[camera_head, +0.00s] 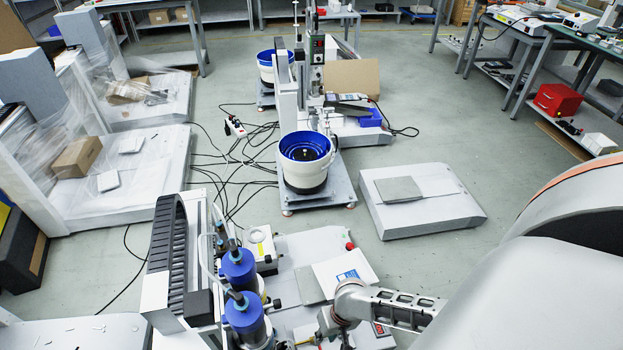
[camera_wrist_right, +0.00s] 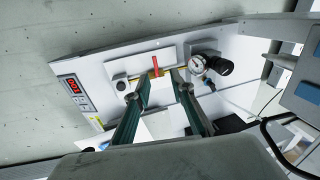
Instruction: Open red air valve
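The red air valve (camera_wrist_right: 156,65) shows in the right wrist view as a small upright red lever on the white panel, beside the pressure gauge (camera_wrist_right: 197,66). My right gripper (camera_wrist_right: 161,79) is open, with its two green-grey fingers apart. In this view the lever appears between and just beyond the fingertips; I cannot tell whether either finger touches it. In the head view the right arm reaches in from the right over the white machine base (camera_head: 300,262), and I cannot make out the valve there. My left gripper is not in view.
A red digital display (camera_wrist_right: 73,87) is on the panel's left, and a black regulator knob (camera_wrist_right: 221,66) is right of the gauge. In the head view, blue cylinders (camera_head: 239,268) stand left of the right arm. A blue-rimmed bowl feeder (camera_head: 306,165) stands farther back.

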